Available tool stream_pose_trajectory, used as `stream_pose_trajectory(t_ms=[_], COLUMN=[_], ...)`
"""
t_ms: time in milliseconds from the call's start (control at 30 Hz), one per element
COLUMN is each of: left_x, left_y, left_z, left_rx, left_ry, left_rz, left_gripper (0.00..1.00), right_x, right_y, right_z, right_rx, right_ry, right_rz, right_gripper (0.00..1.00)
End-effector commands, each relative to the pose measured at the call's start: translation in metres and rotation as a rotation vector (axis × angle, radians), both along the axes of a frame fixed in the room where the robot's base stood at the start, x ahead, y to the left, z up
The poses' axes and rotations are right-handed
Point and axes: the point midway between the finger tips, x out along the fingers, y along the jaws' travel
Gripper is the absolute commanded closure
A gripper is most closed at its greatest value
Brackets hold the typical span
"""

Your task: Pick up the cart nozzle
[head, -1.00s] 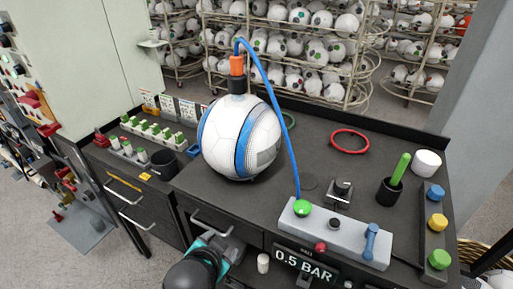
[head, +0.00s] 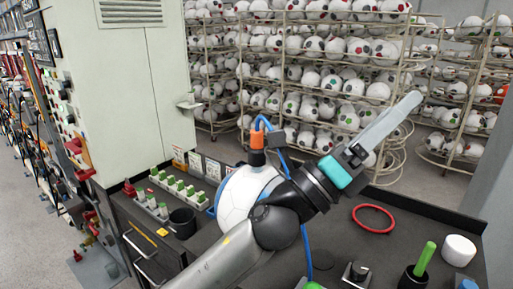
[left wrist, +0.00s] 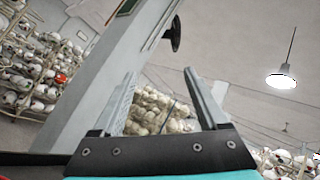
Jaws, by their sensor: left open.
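An orange-and-black nozzle (head: 257,148) with a blue hose stands on top of a white and blue ball (head: 240,190) on the dark bench. I cannot tell whether this is the cart nozzle. My left gripper (head: 412,100) is raised above the bench, to the right of the nozzle and apart from it, with its fingers pointing up and right. In the left wrist view it (left wrist: 159,73) is open, with nothing between the fingers. My left arm hides part of the ball and hose. My right gripper is out of view.
A red ring (head: 373,205), a white cylinder (head: 458,249) and a black cup (head: 412,279) with a green stick (head: 424,257) are on the bench (head: 340,235). Racks of balls (head: 300,75) stand behind. A pale cabinet (head: 125,90) stands at left.

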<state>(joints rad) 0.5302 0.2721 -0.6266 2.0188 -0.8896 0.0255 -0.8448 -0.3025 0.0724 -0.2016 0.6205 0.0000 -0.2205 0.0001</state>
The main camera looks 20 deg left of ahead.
Motion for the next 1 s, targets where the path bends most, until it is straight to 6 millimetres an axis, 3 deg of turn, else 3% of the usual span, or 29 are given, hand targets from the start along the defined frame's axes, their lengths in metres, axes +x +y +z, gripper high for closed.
stream_pose_trajectory(t_ms=[67,200,333,467,567,700,833,967,1000], left_x=[-0.018,-0.047,-0.058,-0.047,-0.026,0.015,0.052,0.072,0.075], left_y=[-0.029,-0.072,-0.092,-0.089,-0.070,-0.018,0.050,0.118,0.136], left_z=[0.012,0.004,-0.024,-0.058,-0.080,-0.093,-0.079,-0.047,-0.036], left_rx=[0.175,0.490,0.794,1.113,1.371,1.753,2.122,2.442,-2.505], left_ry=[-0.223,-0.608,-0.951,-1.263,-1.472,-1.694,-1.792,-1.766,1.730], left_rz=[-0.027,-0.073,-0.117,-0.174,-0.234,-0.355,-0.510,-0.690,0.737], left_gripper=[0.24,0.24,0.24,0.24,0.24,0.24,0.24,0.24,0.24], right_x=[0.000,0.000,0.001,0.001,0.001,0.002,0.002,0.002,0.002], right_y=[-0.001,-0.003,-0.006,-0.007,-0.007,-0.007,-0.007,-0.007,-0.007], right_z=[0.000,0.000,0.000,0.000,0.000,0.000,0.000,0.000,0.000], right_rx=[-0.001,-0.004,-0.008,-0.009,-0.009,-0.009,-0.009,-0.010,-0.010], right_ry=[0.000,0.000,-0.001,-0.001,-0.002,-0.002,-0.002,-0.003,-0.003], right_rz=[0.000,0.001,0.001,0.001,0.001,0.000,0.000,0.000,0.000], right_gripper=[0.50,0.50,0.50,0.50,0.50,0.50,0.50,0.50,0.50])
